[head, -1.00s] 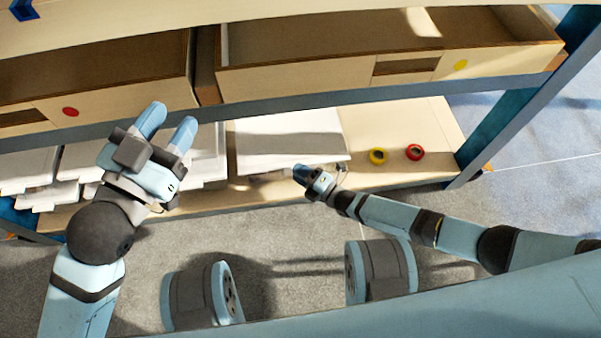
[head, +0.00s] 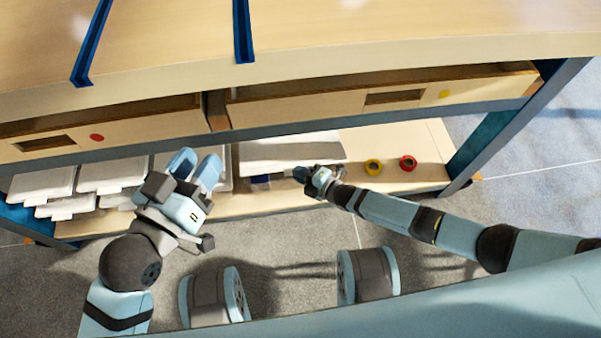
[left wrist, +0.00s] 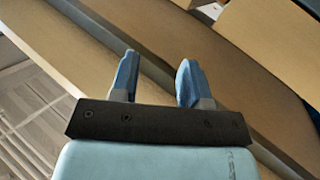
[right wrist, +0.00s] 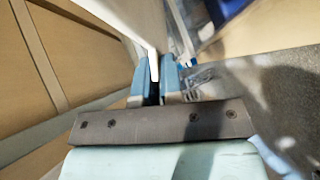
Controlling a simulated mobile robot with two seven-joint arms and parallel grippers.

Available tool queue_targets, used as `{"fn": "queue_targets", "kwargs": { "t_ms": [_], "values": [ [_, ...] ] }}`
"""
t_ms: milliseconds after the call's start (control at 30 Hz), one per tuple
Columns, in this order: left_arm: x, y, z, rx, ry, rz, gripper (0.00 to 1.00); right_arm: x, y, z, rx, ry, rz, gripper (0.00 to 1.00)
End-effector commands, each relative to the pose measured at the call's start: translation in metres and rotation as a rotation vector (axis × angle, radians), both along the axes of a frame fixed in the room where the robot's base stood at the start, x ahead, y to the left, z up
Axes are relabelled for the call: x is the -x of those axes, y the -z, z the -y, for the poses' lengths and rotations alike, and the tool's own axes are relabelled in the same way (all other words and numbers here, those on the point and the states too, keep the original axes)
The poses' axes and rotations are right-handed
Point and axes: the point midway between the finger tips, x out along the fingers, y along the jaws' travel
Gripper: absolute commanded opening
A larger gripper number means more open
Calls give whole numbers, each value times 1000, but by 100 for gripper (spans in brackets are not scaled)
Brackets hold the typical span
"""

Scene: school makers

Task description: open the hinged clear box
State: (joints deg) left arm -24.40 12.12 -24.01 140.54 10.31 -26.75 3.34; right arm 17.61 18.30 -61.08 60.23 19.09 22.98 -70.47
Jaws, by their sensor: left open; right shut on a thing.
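A wide, pale, flat panel (head: 290,150) on the low shelf looks like the lid of the clear box. Dark and blue bits (head: 261,182) show under its front edge, and a blue patch (right wrist: 226,10) shows in the right wrist view. My right gripper (head: 303,174) is at the panel's front right edge. In the right wrist view its fingers are shut on a thin white edge (right wrist: 154,66), apparently the lid's. The hinge and most of the box are hidden. My left gripper (head: 196,166) is open and empty in front of the shelf, left of the panel.
Several white boxes or lids (head: 111,175) lie left on the shelf. A yellow roll (head: 373,167) and a red roll (head: 407,163) sit at the right. Two drawers (head: 330,108) hang above, under the tabletop (head: 350,25). Blue legs (head: 478,140) bound the shelf.

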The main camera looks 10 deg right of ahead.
Motion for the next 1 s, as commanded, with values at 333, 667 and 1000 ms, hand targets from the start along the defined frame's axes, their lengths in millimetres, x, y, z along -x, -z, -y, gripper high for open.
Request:
{"fn": "queue_targets", "kwargs": {
  "t_ms": [333,667,1000],
  "values": [
    [4,-85,-7,111,-73,228,43,-22,-57,0,7,-2,-228,0],
    [-1,-49,-17,6,-107,97,43,-35,-73,0,6,-1,-341,0],
    [-1,-43,-19,-9,-109,77,43,-36,-73,0,4,0,-356,0]
  ]
}}
